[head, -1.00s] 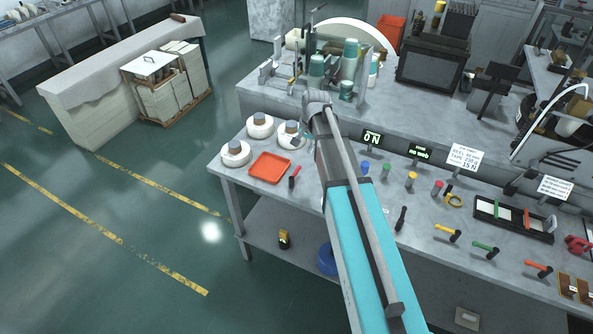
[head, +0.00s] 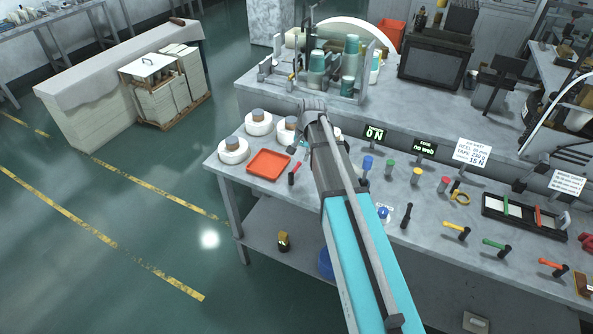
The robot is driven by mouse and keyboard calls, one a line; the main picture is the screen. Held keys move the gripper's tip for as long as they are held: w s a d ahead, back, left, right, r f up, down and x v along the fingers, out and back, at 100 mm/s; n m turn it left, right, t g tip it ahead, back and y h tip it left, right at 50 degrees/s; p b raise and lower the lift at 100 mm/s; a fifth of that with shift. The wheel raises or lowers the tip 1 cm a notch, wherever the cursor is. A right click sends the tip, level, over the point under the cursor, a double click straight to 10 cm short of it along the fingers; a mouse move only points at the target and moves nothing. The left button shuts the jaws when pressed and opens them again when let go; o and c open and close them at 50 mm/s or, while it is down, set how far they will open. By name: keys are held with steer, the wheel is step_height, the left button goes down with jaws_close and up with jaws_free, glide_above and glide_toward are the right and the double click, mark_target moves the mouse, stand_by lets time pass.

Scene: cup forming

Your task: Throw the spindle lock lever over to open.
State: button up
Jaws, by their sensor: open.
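I cannot single out the spindle lock lever. Candidates at the bench's front edge are a red-handled lever (head: 294,173) beside the orange tray, a black-handled one (head: 405,215), and yellow (head: 457,230), green (head: 496,247) and orange (head: 553,267) handles. My arm reaches from the bottom centre over the bench. Its wrist bends down near the white reels. My gripper (head: 303,150) is mostly hidden behind the wrist; the small part showing is above the bench, right of the orange tray. It looks open, with nothing visible in it.
White reels (head: 234,152) stand at the bench's left end behind an orange tray (head: 268,166). Coloured knobs (head: 367,164) stand right of my arm, below a display reading 0 N (head: 374,134). Teal cups (head: 318,60) stand in a fixture behind.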

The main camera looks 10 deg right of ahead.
mark_target(296, 167)
steer(key=shift+w+a+f+b, duration=0.1)
steer(key=shift+a+f+b, duration=0.05)
steer(key=shift+f+b, duration=0.9)
steer(key=shift+w+a+f+b, duration=0.15)
steer(key=shift+f+b, duration=0.75)
steer(key=shift+f, duration=0.2)
steer(key=shift+w+a+f+b, duration=0.1)
steer(key=shift+a+f+b, duration=0.05)
steer(key=shift+f+b, duration=0.9)
jaws_close()
